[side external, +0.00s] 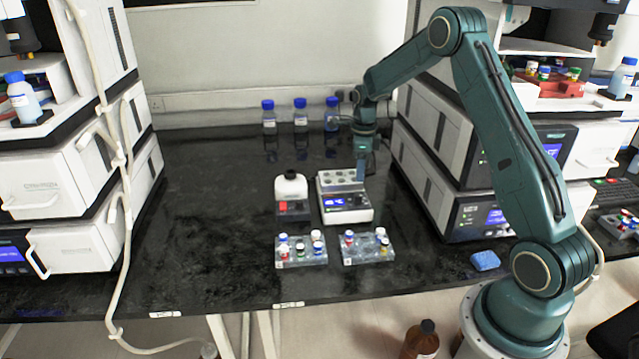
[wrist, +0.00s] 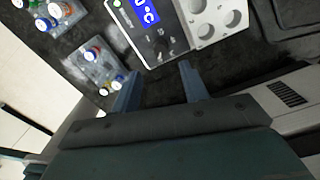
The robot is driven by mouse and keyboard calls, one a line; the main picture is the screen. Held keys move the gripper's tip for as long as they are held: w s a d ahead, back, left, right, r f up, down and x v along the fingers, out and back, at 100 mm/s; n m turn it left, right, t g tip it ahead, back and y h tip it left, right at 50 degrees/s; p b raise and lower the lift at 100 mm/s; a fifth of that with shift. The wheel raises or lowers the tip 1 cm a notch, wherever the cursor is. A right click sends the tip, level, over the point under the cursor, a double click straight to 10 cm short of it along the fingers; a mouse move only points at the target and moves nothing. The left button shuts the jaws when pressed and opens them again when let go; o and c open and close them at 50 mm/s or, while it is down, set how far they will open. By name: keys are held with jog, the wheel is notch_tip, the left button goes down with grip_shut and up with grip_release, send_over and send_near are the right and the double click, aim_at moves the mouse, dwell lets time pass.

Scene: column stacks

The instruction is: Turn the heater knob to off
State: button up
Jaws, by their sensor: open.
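The heater (side external: 346,203) is a white box with a blue lit display and a block of round wells behind it. It also shows in the wrist view (wrist: 180,22), at the top. Its small dark knob (wrist: 164,44) is on the front panel beside the display; which way it points is too small to tell. My gripper (side external: 362,178) is above the right side of the heater in the side view. In the wrist view my gripper (wrist: 160,80) has its two fingers apart with nothing between them, and the knob lies beyond the gap, apart from the fingers.
Two clear racks with coloured-cap vials, the left rack (side external: 301,251) and right rack (side external: 367,249), sit in front. White instruments (side external: 440,130) stand close on the right. The bench (side external: 215,220) is clear at left.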

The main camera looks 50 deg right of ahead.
aim_at(358, 195)
notch_tip(358, 195, down, 8)
jog(key=shift+f, duration=0.1)
dwell(0.4)
jog(key=shift+c, duration=0.2)
grip_shut()
